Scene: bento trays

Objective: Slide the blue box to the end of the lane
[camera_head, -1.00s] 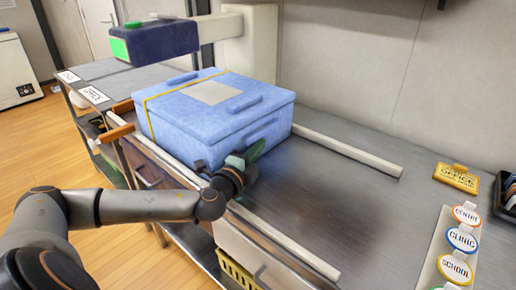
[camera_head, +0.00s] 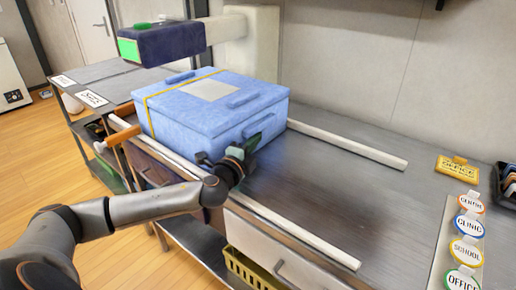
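The blue box (camera_head: 215,118) has a closed lid, a yellow strap and a pale label on top. It sits at the left, far part of the lane, between the far white rail (camera_head: 348,146) and the near white rail (camera_head: 300,233). My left gripper (camera_head: 250,147) is at the box's right-hand side, low and close to its near corner. It seems to touch that side, and its fingertips are too dark and small to tell open from shut. My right gripper is not in view.
A dark scanner-like head with a green end (camera_head: 160,42) overhangs the box's far side. An orange handle (camera_head: 118,137) sticks out at the table's left edge. Round signs (camera_head: 465,228) and a yellow office plate (camera_head: 457,169) lie at the right. The lane right of the box is clear.

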